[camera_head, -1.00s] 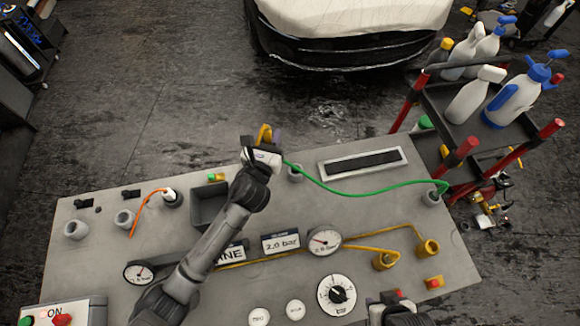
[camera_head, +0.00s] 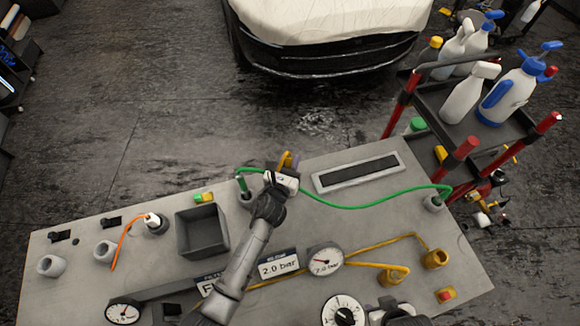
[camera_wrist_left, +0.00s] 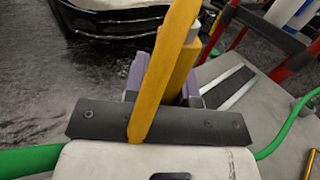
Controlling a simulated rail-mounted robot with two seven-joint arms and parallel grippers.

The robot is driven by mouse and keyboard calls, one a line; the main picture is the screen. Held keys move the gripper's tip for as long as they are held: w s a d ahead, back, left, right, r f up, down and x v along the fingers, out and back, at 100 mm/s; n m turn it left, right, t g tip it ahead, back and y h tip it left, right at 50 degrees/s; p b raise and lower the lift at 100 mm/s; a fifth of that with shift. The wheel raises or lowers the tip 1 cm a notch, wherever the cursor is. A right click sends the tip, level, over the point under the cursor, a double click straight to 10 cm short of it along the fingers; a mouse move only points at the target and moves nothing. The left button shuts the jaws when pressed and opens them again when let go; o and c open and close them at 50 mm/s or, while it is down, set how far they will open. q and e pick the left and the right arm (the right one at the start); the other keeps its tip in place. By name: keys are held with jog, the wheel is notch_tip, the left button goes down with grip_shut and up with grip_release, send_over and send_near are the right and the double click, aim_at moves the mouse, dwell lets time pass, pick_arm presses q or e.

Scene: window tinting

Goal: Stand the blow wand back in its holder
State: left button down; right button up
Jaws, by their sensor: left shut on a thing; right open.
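My left gripper (camera_head: 287,162) is shut on a yellow bar-like thing, which I take to be the blow wand (camera_wrist_left: 172,50). In the left wrist view it stands up between the purple jaws, and its far end leaves the frame. A green hose (camera_head: 345,206) runs from the right of the bench behind my left wrist to a grey cup-shaped holder (camera_head: 246,198). A dark green piece shows upright at that holder; I cannot tell whether it is inside. The left gripper is right of this holder, above the bench's far edge. My right gripper (camera_head: 388,306) is at the bottom edge, open and partly cut off.
A dark square bin (camera_head: 202,231) and a slotted plate (camera_head: 358,172) are on the bench (camera_head: 80,290). An orange-hosed tool (camera_head: 153,221) stands left of the bin. Gauges and yellow pipes fill the front right. A bottle trolley (camera_head: 470,138) borders the right side.

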pick_arm(q)
notch_tip(320, 180, down, 2)
jog(key=shift+f, duration=0.2)
pick_arm(e)
jog(key=shift+a+f, duration=0.15)
jog(key=shift+f, duration=0.25)
pick_arm(q)
jog(key=shift+f+b, duration=0.1)
jog(key=shift+b, duration=0.25)
pick_arm(e)
jog(key=shift+f, duration=0.1)
pick_arm(q)
jog(key=shift+f, duration=0.15)
pick_arm(e)
jog(key=shift+f, duration=0.15)
pick_arm(q)
jog(key=c, duration=0.9)
grip_release()
jog(key=shift+c, duration=0.2)
